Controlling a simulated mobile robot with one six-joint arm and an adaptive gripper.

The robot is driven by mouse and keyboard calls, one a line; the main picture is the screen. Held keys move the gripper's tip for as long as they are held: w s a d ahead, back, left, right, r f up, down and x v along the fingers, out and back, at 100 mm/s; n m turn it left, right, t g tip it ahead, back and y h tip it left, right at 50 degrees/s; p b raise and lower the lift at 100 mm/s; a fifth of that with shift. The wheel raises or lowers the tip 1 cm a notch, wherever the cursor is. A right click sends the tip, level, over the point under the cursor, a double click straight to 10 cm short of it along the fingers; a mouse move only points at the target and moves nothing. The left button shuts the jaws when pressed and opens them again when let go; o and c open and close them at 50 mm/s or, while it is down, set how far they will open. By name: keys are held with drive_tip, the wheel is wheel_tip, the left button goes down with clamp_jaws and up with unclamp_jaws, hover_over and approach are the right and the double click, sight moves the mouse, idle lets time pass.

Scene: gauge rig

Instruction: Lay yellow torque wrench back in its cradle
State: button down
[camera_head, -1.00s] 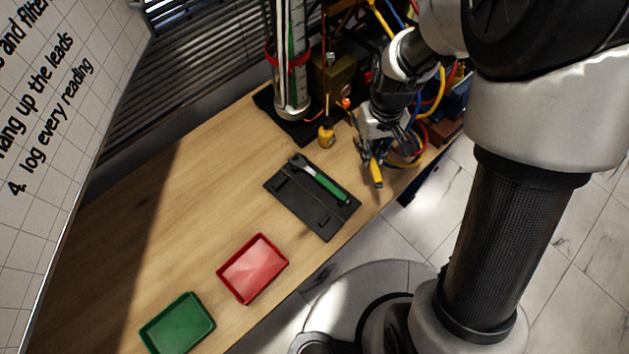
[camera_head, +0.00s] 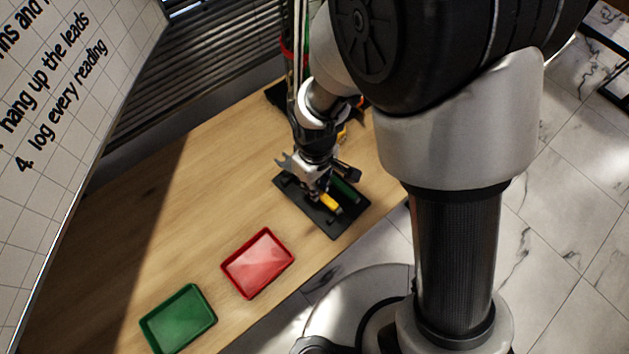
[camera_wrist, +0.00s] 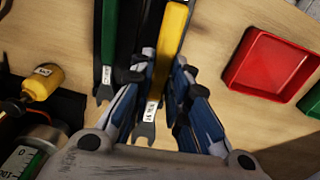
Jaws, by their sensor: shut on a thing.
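The yellow torque wrench (camera_head: 330,203) is in my gripper (camera_head: 319,193). In the wrist view the fingers (camera_wrist: 164,70) close on both sides of its yellow handle (camera_wrist: 173,35), and its grey open-ended head points back toward my wrist. The wrench is over the black cradle board (camera_head: 343,222), lined up roughly alongside the green-handled wrench (camera_head: 346,189). The green wrench also shows in the wrist view (camera_wrist: 109,35), lying to the left of the yellow one. I cannot tell whether the yellow wrench touches the cradle. My gripper hides part of the board.
A red tray (camera_head: 258,264) and a green tray (camera_head: 178,319) stand on the wooden bench, nearer its front left. A yellow labelled item (camera_wrist: 43,83) and a gauge (camera_wrist: 20,160) are at the left in the wrist view. Bench left of the cradle is clear.

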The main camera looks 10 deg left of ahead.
drive_tip(key=shift+f+b, duration=1.95)
drive_tip(key=shift+f, duration=0.7)
drive_tip(key=shift+f+b, duration=0.55)
drive_tip(key=shift+f, duration=0.2)
drive_tip(key=c, duration=1.4)
unclamp_jaws()
drive_tip(key=shift+c, duration=0.2)
wheel_tip(320, 180, up, 12)
drive_tip(key=shift+r, duration=0.1)
